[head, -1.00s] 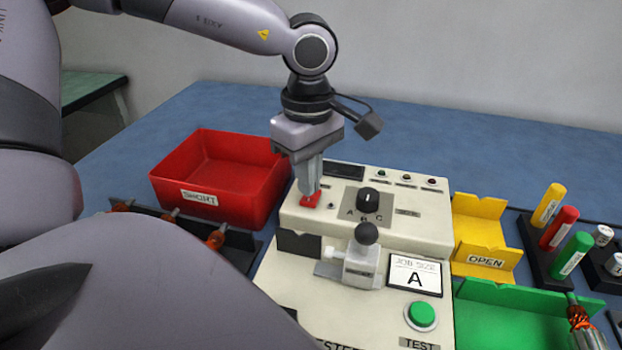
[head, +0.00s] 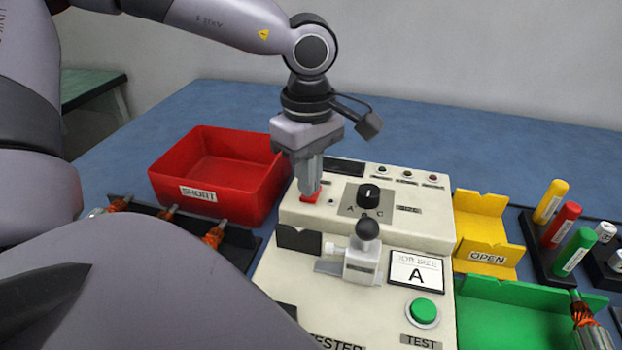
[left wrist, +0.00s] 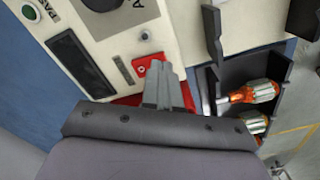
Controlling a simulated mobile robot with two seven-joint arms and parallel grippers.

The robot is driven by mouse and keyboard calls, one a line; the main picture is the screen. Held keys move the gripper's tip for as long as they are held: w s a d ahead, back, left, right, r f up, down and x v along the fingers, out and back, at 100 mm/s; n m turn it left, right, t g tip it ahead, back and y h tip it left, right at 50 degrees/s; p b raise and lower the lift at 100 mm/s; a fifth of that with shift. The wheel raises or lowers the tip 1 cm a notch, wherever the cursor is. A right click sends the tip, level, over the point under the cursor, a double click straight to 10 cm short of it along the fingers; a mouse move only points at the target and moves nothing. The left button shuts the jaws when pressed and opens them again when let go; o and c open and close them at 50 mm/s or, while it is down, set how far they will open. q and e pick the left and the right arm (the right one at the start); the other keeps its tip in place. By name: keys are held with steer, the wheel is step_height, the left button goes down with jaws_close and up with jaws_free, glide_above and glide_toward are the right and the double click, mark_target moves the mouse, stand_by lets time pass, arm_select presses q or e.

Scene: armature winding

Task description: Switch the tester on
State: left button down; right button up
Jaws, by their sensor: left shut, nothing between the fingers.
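The tester (head: 400,240) is a cream box with a dark display, three small lamps, a black knob (head: 369,193) and a green TEST button (head: 424,311). A red switch (head: 311,198) sits at the left of its upper panel. My left gripper (head: 308,194) is shut and empty, pointing down with its fingertips at the red switch, partly hiding it. In the left wrist view the shut fingers (left wrist: 160,70) reach over the red switch (left wrist: 140,68); I cannot tell whether they press it. My right gripper does not show.
A red SHORT bin (head: 220,195) stands left of the tester. A yellow OPEN tray (head: 485,240) and a green tray (head: 520,310) are on the right, with coloured cylinders (head: 565,225) beyond. Armatures lie in a dark rack (head: 180,220) at left. The blue table behind is clear.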

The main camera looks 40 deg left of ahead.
arm_select(q)
steer(key=shift+f+b, duration=0.55)
steer(key=shift+f, duration=0.05)
steer(key=shift+r, duration=0.1)
steer(key=shift+r+p, duration=2.35)
steer(key=shift+r, duration=1.15)
steer(key=shift+f, duration=0.1)
